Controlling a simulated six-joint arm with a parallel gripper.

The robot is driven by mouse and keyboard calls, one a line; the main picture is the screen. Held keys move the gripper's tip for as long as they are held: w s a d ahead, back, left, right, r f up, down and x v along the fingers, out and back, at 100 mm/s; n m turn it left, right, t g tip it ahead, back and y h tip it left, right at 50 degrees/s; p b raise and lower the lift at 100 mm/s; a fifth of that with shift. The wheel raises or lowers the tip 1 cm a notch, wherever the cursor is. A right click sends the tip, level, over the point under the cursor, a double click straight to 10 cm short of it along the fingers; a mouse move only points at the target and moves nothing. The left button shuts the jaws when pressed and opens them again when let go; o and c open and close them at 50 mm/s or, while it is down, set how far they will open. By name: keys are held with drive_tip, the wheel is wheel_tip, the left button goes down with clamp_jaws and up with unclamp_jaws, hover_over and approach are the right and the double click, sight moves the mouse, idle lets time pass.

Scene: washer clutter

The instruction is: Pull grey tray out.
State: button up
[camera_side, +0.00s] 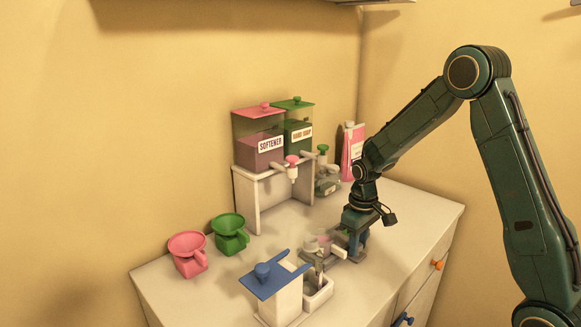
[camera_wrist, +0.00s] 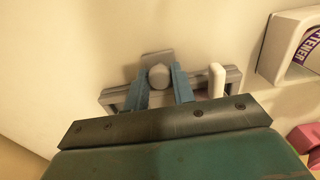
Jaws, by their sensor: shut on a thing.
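My gripper (camera_wrist: 163,88) has its two blue fingers closed around a round grey knob (camera_wrist: 158,75) in the wrist view. The knob sits beside a long grey piece (camera_wrist: 204,83), apparently the grey tray, which runs across behind the fingers. A pale upright peg (camera_wrist: 217,80) stands at its right part. In the side view my gripper (camera_side: 352,238) is low over the counter, at the small grey and white fixture (camera_side: 325,248). The fingers hide much of the grip there, and I cannot tell how far out the tray is.
A white box with a blue lid (camera_side: 272,278) and an open white bin (camera_side: 318,296) stand in front. The softener and hand soap dispenser (camera_side: 262,140) stands behind. Green (camera_side: 230,236) and pink (camera_side: 188,257) scoops sit left. A pink carton (camera_side: 352,152) is behind my gripper.

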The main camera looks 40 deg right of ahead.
drive_tip(key=shift+s, duration=0.3)
drive_tip(key=o, duration=0.7)
drive_tip(key=shift+r, duration=0.1)
drive_tip(key=shift+r, duration=3.9)
drive_tip(key=shift+s+r, duration=0.1)
